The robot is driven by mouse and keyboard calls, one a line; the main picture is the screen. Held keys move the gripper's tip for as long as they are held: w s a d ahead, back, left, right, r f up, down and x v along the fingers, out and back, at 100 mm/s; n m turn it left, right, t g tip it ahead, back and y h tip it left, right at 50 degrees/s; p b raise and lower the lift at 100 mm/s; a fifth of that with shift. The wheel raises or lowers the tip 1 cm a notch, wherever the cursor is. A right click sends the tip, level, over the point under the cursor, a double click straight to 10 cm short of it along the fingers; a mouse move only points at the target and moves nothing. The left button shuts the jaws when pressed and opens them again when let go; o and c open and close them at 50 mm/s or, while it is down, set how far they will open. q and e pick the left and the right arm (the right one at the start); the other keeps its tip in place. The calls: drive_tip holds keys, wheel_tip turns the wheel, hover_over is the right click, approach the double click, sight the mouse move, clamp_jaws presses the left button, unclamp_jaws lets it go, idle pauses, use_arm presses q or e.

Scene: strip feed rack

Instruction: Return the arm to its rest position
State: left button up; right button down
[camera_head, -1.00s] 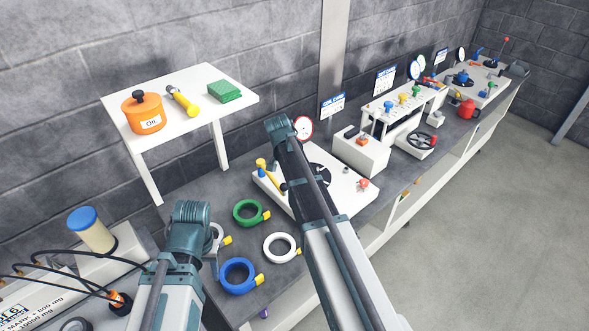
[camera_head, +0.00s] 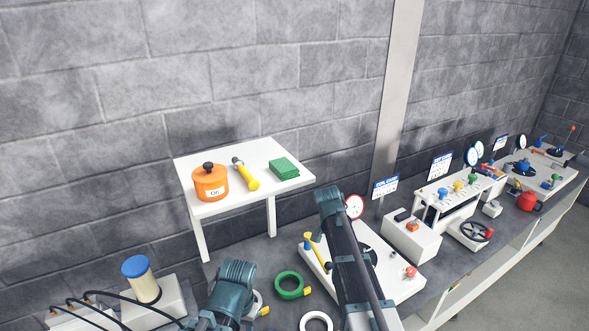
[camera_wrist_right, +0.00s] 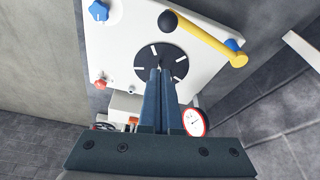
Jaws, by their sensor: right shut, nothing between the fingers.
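In the right wrist view my right gripper (camera_wrist_right: 160,72) is shut, its two dark fingers together and empty. Its tips overlap the black disc (camera_wrist_right: 140,64) on the white feed panel (camera_wrist_right: 110,35); I cannot tell how much space lies between. In the head view my right arm (camera_head: 345,240) reaches over the same white panel (camera_head: 405,288) and its fingers are hidden. My left arm (camera_head: 232,285) shows at the bottom, but its gripper is out of view.
A yellow lever (camera_wrist_right: 210,40) and a dial gauge (camera_wrist_right: 195,122) are close to my right fingers. A green ring (camera_head: 290,284) and a white ring (camera_head: 316,321) lie on the bench. A raised white shelf (camera_head: 250,160) holds an orange oil pot (camera_head: 210,184), a yellow-handled tool (camera_head: 246,176) and a green block (camera_head: 285,168).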

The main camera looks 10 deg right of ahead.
drive_tip(key=s+a+f+n+g+y+b, duration=0.1)
drive_tip(key=s+a+f+n+b, duration=0.2)
drive_tip(key=s+a+n, duration=0.4)
drive_tip(key=s+a+f+n+g+b, duration=0.1)
drive_tip(key=s+a+f+n+b, duration=0.2)
drive_tip(key=s+a, duration=1)
drive_tip(key=s+f+n, duration=0.2)
drive_tip(key=s+n, duration=0.3)
drive_tip(key=shift+s+a+y+b, duration=0.2)
drive_tip(key=shift+s+y+b, duration=0.15)
drive_tip(key=shift+y+b, duration=0.05)
